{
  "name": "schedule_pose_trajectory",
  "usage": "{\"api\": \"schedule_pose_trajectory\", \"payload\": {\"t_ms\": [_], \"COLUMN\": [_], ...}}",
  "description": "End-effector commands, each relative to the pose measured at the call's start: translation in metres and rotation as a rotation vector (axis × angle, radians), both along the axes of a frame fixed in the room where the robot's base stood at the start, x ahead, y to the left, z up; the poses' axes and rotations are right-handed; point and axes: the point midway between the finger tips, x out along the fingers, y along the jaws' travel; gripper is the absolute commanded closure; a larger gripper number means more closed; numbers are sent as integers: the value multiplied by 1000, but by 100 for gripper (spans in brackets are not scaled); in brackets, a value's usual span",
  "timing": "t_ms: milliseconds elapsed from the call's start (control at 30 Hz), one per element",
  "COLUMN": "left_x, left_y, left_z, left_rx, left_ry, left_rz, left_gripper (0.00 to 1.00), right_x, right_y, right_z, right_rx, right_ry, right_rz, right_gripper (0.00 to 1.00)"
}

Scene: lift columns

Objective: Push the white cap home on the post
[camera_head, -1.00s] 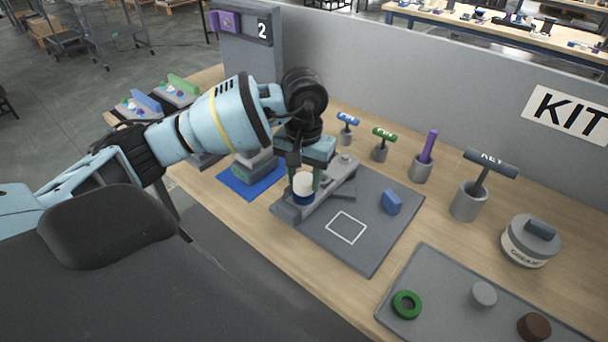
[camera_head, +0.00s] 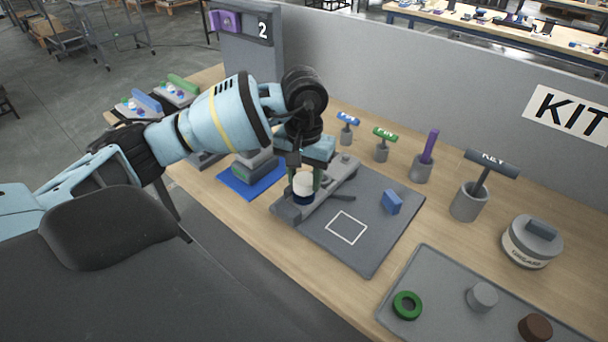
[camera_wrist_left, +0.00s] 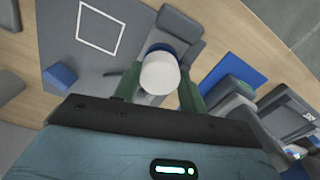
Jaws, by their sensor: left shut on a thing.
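The white cap (camera_head: 303,184) sits upright over a dark blue part (camera_head: 303,198) on the grey fixture (camera_head: 290,212), which lies on the dark grey mat. In the left wrist view the cap (camera_wrist_left: 160,73) is between my green fingers, with blue (camera_wrist_left: 164,48) showing past its edge. My left gripper (camera_head: 304,183) comes down from above and is shut on the cap; it also shows in the left wrist view (camera_wrist_left: 159,84). The post under the cap is hidden, so I cannot tell how far down the cap sits. My right gripper is not in view.
A blue block (camera_head: 391,202) and a white square outline (camera_head: 346,227) are on the mat. A grey tray (camera_head: 440,262) with a green ring (camera_head: 407,304) is at front right. Key holders (camera_head: 468,203) and a grease tub (camera_head: 530,243) stand behind. A blue mat (camera_head: 234,183) is at left.

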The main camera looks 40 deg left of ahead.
Motion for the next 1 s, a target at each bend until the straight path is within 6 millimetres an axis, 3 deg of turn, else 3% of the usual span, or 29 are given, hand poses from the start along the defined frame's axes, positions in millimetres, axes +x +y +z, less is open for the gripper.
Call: {"api": "schedule_pose_trajectory", "payload": {"t_ms": [333,367,533,733,900,1000], "left_x": [-2,-2,-1,-1,-1,-1], "left_y": [0,0,0,0,0,0], "left_z": [-6,-6,-4,-3,-2,-2], "left_rx": [2,2,1,1,0,0], "left_ry": [12,12,8,5,4,3], "left_rz": [-2,-2,-2,-1,-1,-1], "left_gripper": [81,56,34,33,11,11], "right_x": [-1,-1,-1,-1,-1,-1], "right_y": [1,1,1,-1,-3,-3], "right_z": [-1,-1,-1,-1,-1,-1], "right_rx": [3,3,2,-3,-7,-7], "right_ry": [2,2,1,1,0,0], "right_rz": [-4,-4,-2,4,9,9], "right_gripper": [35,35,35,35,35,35]}}
